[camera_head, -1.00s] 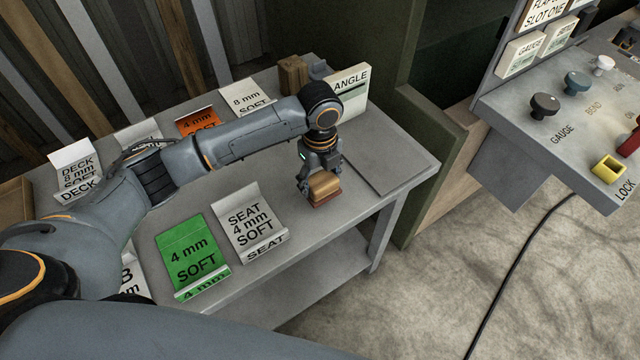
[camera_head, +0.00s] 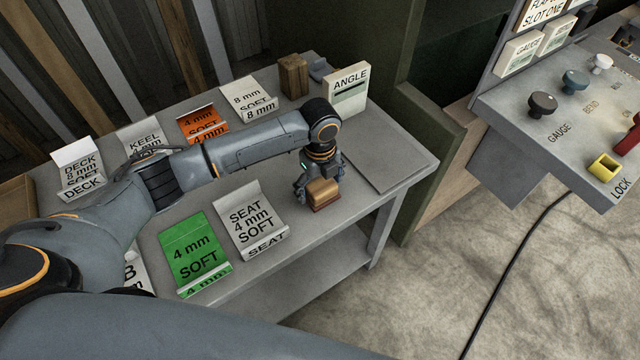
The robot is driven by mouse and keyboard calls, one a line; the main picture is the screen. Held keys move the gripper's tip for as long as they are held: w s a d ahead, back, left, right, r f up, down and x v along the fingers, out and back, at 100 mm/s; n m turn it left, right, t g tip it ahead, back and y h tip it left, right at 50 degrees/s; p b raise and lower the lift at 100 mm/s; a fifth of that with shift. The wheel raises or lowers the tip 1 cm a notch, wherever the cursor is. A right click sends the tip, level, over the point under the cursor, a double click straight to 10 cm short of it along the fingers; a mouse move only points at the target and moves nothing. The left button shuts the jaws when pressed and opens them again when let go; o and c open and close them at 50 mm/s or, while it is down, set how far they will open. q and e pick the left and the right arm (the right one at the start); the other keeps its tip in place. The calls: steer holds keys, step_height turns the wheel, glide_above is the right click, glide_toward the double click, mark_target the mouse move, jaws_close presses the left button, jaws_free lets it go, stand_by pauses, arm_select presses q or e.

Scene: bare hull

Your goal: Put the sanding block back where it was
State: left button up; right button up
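The sanding block (camera_head: 324,194), a tan wooden block with a reddish-brown underside, is near the front edge of the grey workbench (camera_head: 345,205), right of the "SEAT 4 mm SOFT" card. My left gripper (camera_head: 317,182) points down at it, its fingers at the block's back and left sides and partly hidden by it. The gripper looks shut on the block. The block is at or very close to the bench top; I cannot tell if it touches. My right gripper is not in view.
Several label cards stand on the bench, among them a green one (camera_head: 194,248), the seat card (camera_head: 248,218) and an orange one (camera_head: 203,124). A wooden block (camera_head: 293,76) and the ANGLE box (camera_head: 348,90) stand at the back. A flat plate (camera_head: 382,157) lies to the right.

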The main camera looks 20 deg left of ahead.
mark_target(320, 184)
arm_select(q)
step_height(320, 184, up, 12)
steer(key=b, duration=0.2)
steer(key=shift+r, duration=0.2)
stand_by(0.7)
